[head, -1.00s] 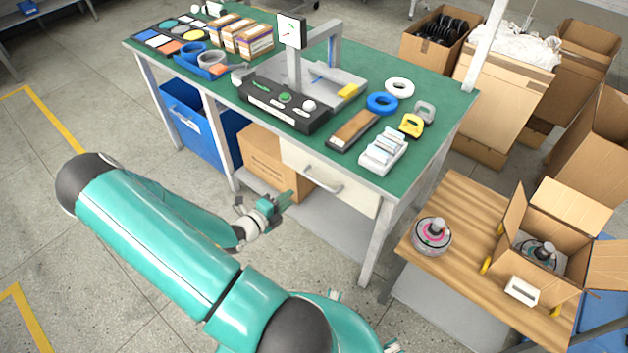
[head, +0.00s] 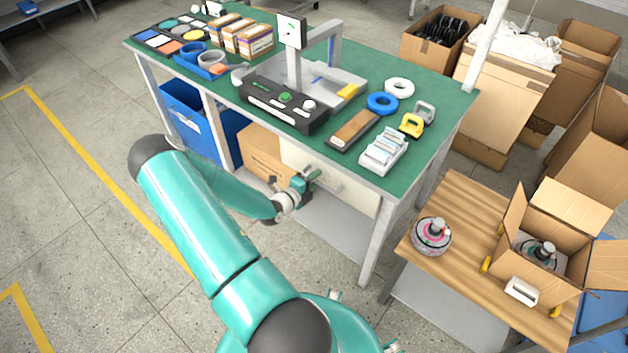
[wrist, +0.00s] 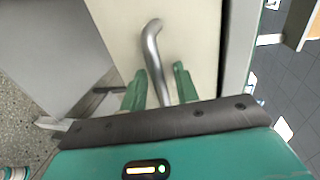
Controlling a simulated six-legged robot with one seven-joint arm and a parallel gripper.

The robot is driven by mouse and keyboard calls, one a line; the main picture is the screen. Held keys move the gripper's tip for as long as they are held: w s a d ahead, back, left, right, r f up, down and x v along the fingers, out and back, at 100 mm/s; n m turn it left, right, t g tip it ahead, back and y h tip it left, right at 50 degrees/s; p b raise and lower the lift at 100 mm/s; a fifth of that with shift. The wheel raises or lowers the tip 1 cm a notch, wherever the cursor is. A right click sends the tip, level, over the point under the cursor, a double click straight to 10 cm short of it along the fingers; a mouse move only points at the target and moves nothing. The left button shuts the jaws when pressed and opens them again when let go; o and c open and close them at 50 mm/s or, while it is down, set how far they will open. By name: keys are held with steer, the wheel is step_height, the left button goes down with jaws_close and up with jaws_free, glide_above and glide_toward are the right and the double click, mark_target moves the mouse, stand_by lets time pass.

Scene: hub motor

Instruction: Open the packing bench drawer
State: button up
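The packing bench drawer (head: 355,193) is a cream front under the right end of the green-topped bench (head: 440,98). It looks shut in the head view. In the wrist view the drawer front (wrist: 196,50) carries a curved metal handle (wrist: 152,45). My gripper (head: 312,176) is at the drawer front in the head view. In the wrist view my gripper (wrist: 160,72) has its two green fingers apart, one on each side of the handle's lower part. I cannot tell whether either finger touches the handle. The handle's lower end is hidden behind my gripper.
A cardboard box (head: 262,152) and a blue bin (head: 190,125) stand under the bench, left of the drawer. A bench leg (head: 378,240) is close on the right. A wooden table (head: 455,200) stands farther right. Open floor lies in front.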

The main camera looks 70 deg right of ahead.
jaws_close()
steer(key=f+v, duration=0.2)
steer(key=v, duration=0.9)
steer(key=a+f+v, duration=0.1)
steer(key=f+v, duration=0.1)
steer(key=v, duration=1)
steer(key=shift+w+f, duration=0.3)
steer(key=shift+f, duration=0.05)
steer(key=shift+d, duration=0.1)
jaws_free()
